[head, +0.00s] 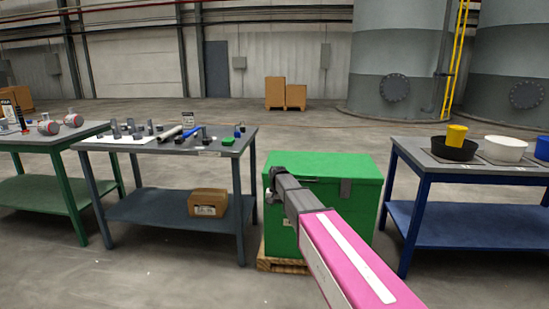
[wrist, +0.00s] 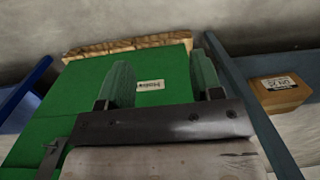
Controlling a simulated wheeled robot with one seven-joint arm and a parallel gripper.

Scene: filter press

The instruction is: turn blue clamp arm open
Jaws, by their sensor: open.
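The blue clamp arm (head: 192,131) looks like a small blue bar among the parts on the grey middle table (head: 221,151) in the head view. It is too small to tell its exact angle. My gripper (head: 272,190) is in front of the green chest, to the right of that table and apart from the clamp arm. In the wrist view my gripper (wrist: 160,77) has its two fingers spread, with nothing between them. The clamp arm does not show in the wrist view.
The green chest (head: 350,166) stands on a pallet between the middle table and a blue table (head: 465,170) holding bowls. A cardboard box (head: 207,202) sits on the middle table's lower shelf. A green table (head: 45,143) stands at left. Floor in front is clear.

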